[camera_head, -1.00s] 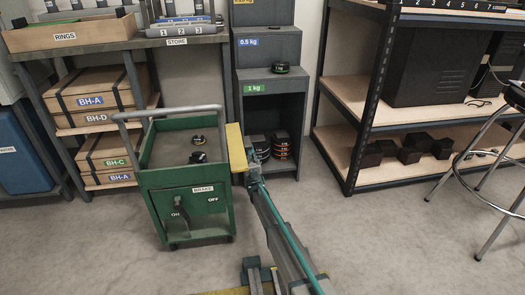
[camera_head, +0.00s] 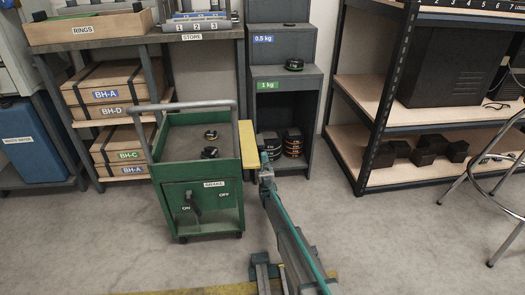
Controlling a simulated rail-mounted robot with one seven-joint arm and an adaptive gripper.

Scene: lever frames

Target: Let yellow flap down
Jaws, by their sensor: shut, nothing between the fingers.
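The yellow flap (camera_head: 247,145) is a long narrow panel along the right side of the green cart (camera_head: 214,218), near the height of its upper rim. It looks raised, standing out from the cart's side. My gripper (camera_head: 264,160) is shut and empty at the near right end of the flap. I cannot tell if it touches the flap. The fingertips are small and partly hidden by my arm.
The cart's brake lever (camera_head: 193,203) points toward ON. Two small dark items (camera_head: 210,152) lie on the cart top. A grey weight stand (camera_head: 284,100) is behind, and a shelf rack (camera_head: 385,100) stands right.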

